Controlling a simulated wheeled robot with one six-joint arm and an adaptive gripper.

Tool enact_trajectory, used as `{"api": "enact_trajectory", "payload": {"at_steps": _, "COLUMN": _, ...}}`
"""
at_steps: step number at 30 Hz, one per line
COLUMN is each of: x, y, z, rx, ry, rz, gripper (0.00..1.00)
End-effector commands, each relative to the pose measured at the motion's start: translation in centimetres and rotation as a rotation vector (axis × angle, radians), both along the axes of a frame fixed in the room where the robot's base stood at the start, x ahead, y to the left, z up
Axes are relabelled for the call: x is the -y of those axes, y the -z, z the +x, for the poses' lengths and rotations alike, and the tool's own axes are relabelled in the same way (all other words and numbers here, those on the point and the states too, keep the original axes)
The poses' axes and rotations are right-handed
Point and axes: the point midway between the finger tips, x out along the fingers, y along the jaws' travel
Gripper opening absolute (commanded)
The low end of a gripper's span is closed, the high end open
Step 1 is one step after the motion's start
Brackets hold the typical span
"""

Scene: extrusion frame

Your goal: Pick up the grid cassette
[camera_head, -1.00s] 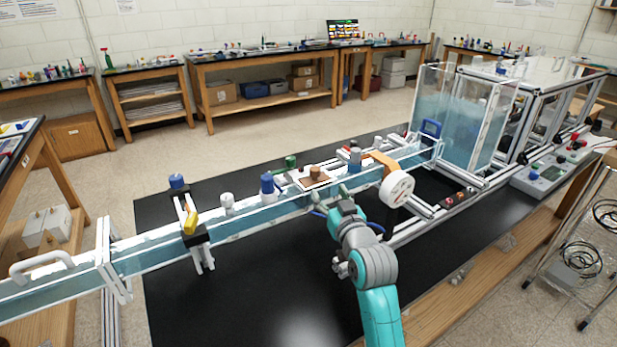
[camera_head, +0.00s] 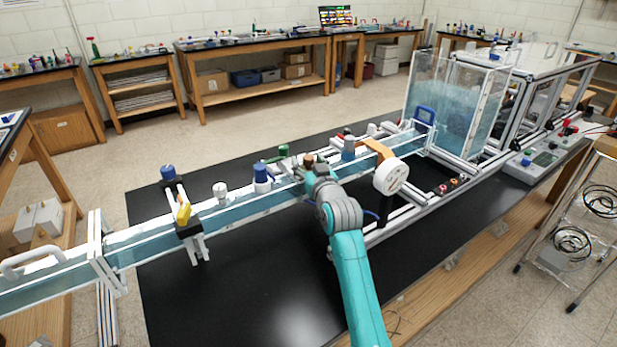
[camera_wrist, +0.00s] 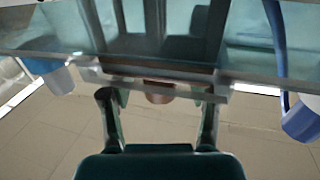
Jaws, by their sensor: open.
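The brown knob (camera_head: 308,159) of what looks like the grid cassette stands at the top of the long clear water channel (camera_head: 232,212). The rest of that piece is hidden behind my gripper (camera_head: 312,176) in the head view. In the wrist view the brown knob (camera_wrist: 160,93) shows between the fingers of my gripper (camera_wrist: 158,98), partly behind the channel's edge. The fingers are spread wide, one on each side, with a gap to the knob. I cannot tell whether they touch the channel.
A blue-and-white cylinder (camera_head: 261,178) stands left of my gripper on the channel. A green-topped fitting (camera_head: 284,151) is close behind. A round white gauge (camera_head: 390,176) and an orange bracket (camera_head: 378,148) are on the right. The black tabletop (camera_head: 250,285) in front is clear.

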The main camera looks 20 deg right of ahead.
Motion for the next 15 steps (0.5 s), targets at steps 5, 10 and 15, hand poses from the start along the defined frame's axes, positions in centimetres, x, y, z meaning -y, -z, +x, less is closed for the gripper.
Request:
{"api": "enact_trajectory", "payload": {"at_steps": 5, "x": -0.04, "y": 0.06, "z": 0.43, "rx": -0.001, "ry": 0.0, "rz": 0.0, "gripper": 0.61}}
{"api": "enact_trajectory", "payload": {"at_steps": 10, "x": -0.02, "y": 0.05, "z": 0.4, "rx": -0.001, "ry": 0.0, "rz": 0.0, "gripper": 0.49}}
{"api": "enact_trajectory", "payload": {"at_steps": 15, "x": -0.02, "y": 0.04, "z": 0.39, "rx": -0.001, "ry": 0.0, "rz": 0.0, "gripper": 0.06}}
